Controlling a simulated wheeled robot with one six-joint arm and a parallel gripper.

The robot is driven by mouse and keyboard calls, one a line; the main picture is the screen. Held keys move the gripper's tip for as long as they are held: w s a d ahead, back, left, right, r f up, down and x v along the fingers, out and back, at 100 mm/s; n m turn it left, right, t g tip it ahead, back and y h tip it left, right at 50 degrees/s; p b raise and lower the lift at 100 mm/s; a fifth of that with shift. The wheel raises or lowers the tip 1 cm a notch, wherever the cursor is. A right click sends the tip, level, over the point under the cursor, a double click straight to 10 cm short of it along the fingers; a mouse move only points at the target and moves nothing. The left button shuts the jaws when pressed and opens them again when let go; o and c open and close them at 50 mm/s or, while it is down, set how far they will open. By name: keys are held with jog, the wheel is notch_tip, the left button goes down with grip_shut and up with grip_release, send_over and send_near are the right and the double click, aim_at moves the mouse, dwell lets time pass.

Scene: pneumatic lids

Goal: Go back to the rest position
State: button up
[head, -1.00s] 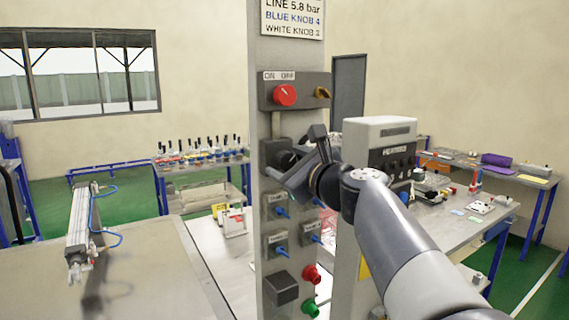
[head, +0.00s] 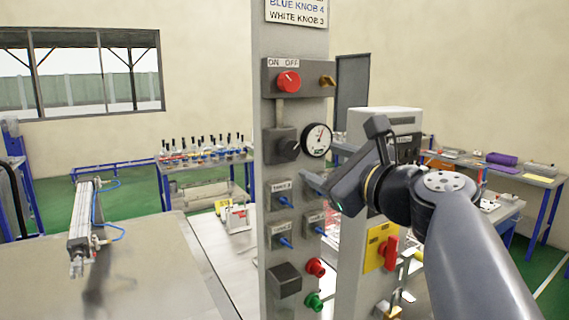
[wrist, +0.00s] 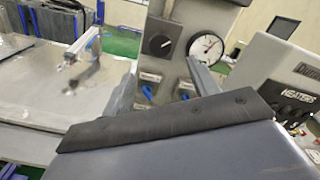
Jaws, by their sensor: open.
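My gripper (head: 318,190) is beside the right edge of the grey control column (head: 262,225), below the round dial gauge (head: 317,139). It is partly hidden behind my wrist in the head view. In the wrist view its two fingers (wrist: 160,85) stand apart with nothing between them. The column carries a red ON/OFF knob (head: 289,82), a black knob (head: 290,147), several blue-handled valves (head: 283,202), and red (head: 316,267) and green (head: 314,301) buttons. The black knob and gauge also show ahead of the fingers in the wrist view.
A grey heaters box (head: 385,123) on a post stands right of the column, with a red switch on a yellow plate (head: 376,250) below. A table with a pneumatic cylinder (head: 82,220) is at left. Benches with tools (head: 205,155) stand behind.

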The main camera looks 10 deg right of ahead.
aim_at(293, 150)
jog(key=p+x, duration=0.2)
jog(key=x, duration=0.8)
jog(key=shift+w+p, duration=0.1)
jog(key=shift+p, duration=0.25)
jog(key=shift+w+a+f, duration=0.1)
jog(key=shift+w, duration=0.25)
